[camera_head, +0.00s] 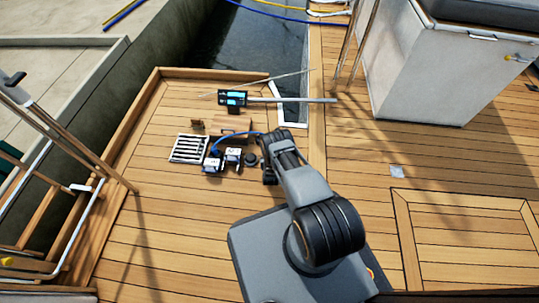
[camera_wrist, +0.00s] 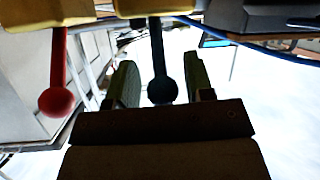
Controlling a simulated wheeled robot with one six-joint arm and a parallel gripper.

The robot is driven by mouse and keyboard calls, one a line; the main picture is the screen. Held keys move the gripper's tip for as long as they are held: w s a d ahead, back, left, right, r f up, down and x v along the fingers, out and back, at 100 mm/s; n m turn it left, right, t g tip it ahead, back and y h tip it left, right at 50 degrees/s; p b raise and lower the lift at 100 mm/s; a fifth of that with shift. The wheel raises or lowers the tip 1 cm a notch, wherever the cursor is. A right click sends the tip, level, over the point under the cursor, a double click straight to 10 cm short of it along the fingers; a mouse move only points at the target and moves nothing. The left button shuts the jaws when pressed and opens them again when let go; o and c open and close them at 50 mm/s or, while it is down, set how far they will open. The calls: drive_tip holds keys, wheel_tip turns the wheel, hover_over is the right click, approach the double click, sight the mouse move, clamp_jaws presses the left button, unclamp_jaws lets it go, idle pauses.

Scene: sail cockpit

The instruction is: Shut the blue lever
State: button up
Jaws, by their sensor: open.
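In the wrist view a dark blue lever (camera_wrist: 162,90) with a round ball knob hangs down in the picture from a yellowish block (camera_wrist: 150,8). My gripper (camera_wrist: 160,75) is open, with one finger on each side of this lever. A gap shows between the knob and each finger. A red lever (camera_wrist: 56,100) with a ball knob is to the left, outside the fingers. In the head view my gripper (camera_head: 268,165) is low over the deck beside a cluster of small gear; the levers cannot be made out there.
A white slatted grate (camera_head: 188,149), small white-and-dark units (camera_head: 232,158) and a blue hose (camera_head: 225,137) lie left of my gripper. A dark device with a blue screen (camera_head: 233,98) and a long grey bar (camera_head: 300,100) are behind. The deck (camera_head: 150,230) at front left is clear.

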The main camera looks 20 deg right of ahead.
drive_tip(key=p+v, duration=0.6)
drive_tip(key=v, duration=0.7)
drive_tip(key=shift+s, duration=0.2)
drive_tip(key=shift+a, duration=0.15)
